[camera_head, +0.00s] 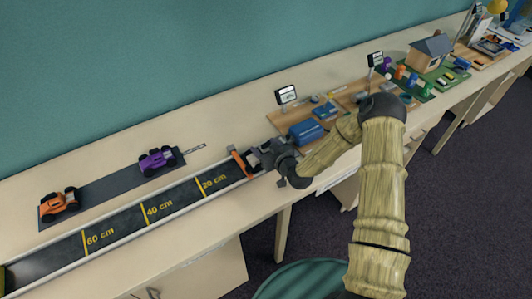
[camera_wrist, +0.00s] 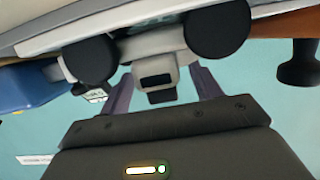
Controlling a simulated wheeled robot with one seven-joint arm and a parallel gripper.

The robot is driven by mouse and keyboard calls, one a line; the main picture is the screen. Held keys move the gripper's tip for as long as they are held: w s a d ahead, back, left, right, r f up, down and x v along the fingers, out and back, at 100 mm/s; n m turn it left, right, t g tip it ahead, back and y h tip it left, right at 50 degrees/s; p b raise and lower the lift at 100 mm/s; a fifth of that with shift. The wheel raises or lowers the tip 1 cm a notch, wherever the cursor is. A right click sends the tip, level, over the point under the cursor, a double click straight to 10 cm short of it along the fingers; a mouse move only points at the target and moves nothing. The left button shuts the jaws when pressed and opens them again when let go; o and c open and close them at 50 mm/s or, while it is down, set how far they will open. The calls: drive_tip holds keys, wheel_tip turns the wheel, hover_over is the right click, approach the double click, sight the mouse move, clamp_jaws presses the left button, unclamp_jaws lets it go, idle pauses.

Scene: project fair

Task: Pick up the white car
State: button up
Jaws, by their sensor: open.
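The white car (camera_wrist: 150,42) fills the top of the wrist view, very close, with two black wheels and a pale grey part between them. My gripper (camera_wrist: 161,84) is open, with one finger on each side of that grey part. I cannot tell whether the fingers touch it. In the head view my gripper (camera_head: 260,158) is low over the track (camera_head: 128,217), beside the orange gate (camera_head: 241,163). The car is mostly hidden by my gripper there.
An orange car (camera_head: 59,202) and a purple car (camera_head: 156,161) stand on a dark strip behind the track. A blue box (camera_head: 306,132) sits right of my gripper, near a small display (camera_head: 286,95). A model house (camera_head: 431,52) is farther right. The track's left part is clear.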

drive_tip(key=c, duration=1.2)
drive_tip(key=shift+r, duration=0.1)
wheel_tip(320, 180, up, 10)
drive_tip(key=shift+f+b, duration=0.1)
drive_tip(key=shift+b, duration=1)
drive_tip(key=shift+f, duration=0.1)
drive_tip(key=f+b, duration=0.2)
drive_tip(key=f, duration=0.1)
drive_tip(key=w+f+b, duration=0.1)
drive_tip(key=f+b, duration=0.1)
drive_tip(key=b, duration=0.1)
drive_tip(key=f+b, duration=0.3)
drive_tip(key=shift+w+d+f, duration=0.2)
drive_tip(key=shift+f, duration=0.15)
drive_tip(key=shift+f+b, duration=0.6)
drive_tip(key=shift+b, duration=0.1)
